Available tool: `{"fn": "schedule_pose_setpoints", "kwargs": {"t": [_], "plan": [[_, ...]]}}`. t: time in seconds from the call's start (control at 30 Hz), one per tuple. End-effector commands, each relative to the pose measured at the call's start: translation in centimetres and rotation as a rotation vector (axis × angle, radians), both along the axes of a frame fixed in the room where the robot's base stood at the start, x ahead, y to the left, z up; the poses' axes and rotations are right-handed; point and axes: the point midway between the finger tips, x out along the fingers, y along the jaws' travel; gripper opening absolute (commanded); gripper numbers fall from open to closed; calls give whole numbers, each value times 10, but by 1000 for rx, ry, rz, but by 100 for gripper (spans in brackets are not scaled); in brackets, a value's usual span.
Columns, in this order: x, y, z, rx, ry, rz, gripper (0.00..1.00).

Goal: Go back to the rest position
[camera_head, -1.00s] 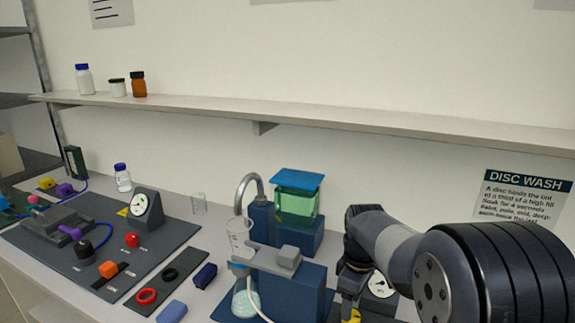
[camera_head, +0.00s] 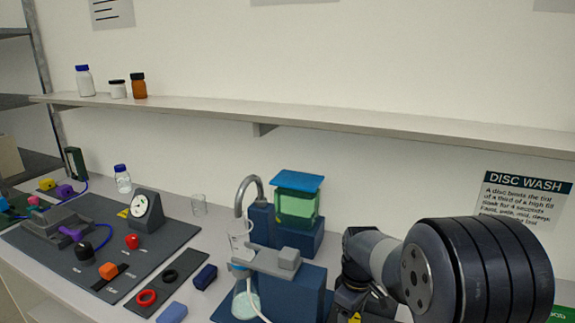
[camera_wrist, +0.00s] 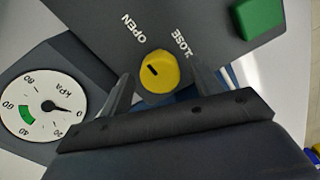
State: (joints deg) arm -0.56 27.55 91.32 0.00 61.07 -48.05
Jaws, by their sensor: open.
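My gripper (camera_wrist: 160,95) is open in the wrist view, its two fingers spread to either side of a yellow knob (camera_wrist: 158,72). The knob sits on a dark panel (camera_wrist: 90,22) between the words OPEN and CLOSE and carries a black mark. I cannot tell whether the fingers touch it. In the head view my arm reaches in from the right, and its end is low at the bottom edge, with a bit of the yellow knob (camera_head: 355,318) showing. The fingertips are hidden there.
A kPa gauge (camera_wrist: 44,105) and a green block (camera_wrist: 258,18) flank the knob. In the head view, a blue stand with a flask (camera_head: 245,300) and a green-filled tank (camera_head: 297,205) are left of my arm. A shelf (camera_head: 330,117) runs along the wall above.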

Motion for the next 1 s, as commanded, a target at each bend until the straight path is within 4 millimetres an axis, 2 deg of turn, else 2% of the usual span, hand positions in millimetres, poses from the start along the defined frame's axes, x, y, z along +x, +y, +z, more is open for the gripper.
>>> {"fn": "schedule_pose_setpoints", "kwargs": {"t": [1.0], "plan": [[0,0,0,0,1,-829,61]]}}
